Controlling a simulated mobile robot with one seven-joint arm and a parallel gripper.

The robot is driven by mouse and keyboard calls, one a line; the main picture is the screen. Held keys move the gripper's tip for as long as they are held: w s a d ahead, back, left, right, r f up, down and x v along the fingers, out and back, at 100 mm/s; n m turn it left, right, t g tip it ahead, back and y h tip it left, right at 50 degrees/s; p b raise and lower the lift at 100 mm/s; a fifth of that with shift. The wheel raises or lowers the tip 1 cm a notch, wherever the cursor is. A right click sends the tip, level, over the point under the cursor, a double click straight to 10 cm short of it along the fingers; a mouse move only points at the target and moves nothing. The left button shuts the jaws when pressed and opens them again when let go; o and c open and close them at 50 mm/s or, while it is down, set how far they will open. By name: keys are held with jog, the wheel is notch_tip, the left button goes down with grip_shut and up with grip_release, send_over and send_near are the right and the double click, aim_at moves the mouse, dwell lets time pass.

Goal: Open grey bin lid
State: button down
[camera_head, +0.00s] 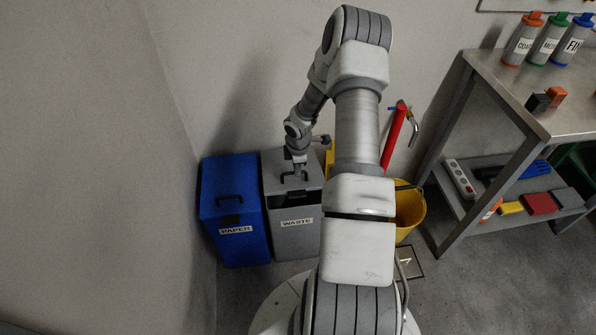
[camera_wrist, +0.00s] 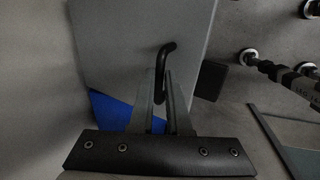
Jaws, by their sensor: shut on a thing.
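The grey bin (camera_head: 293,232) with a WASTE label stands against the back wall, right of a blue bin. The lid has a dark bar handle (camera_head: 292,177). In the wrist view the lid (camera_wrist: 110,40) fills the upper middle and the black handle (camera_wrist: 166,50) runs down between the fingers. My gripper (camera_head: 298,171) is at the lid handle from above. In the wrist view my gripper (camera_wrist: 162,80) has its two fingers close together around the handle, shut on it.
A blue PAPER bin (camera_head: 229,205) stands directly left of the grey bin. A yellow bucket (camera_head: 409,208) and a red upright object (camera_head: 394,137) are to the right. A metal table (camera_head: 495,90) with bottles and a lower shelf stands further right.

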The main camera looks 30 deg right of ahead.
jog(key=shift+w+d+r+b, duration=0.25)
jog(key=shift+w+d+r, duration=1.4)
jog(key=shift+w, duration=1.45)
jog(key=shift+w+d+r+b, duration=0.25)
jog(key=shift+w+d+r, duration=1.4)
jog(key=shift+w, duration=1.4)
jog(key=shift+w+d+r+b, duration=0.25)
jog(key=shift+w+d+r, duration=0.95)
jog(key=shift+w+r, duration=1.35)
jog(key=shift+w+f, duration=0.5)
jog(key=shift+w, duration=0.1)
jog(key=c, duration=0.9)
grip_release()
jog(key=shift+d, duration=0.1)
jog(key=shift+w+r, duration=0.1)
jog(key=shift+r, duration=0.15)
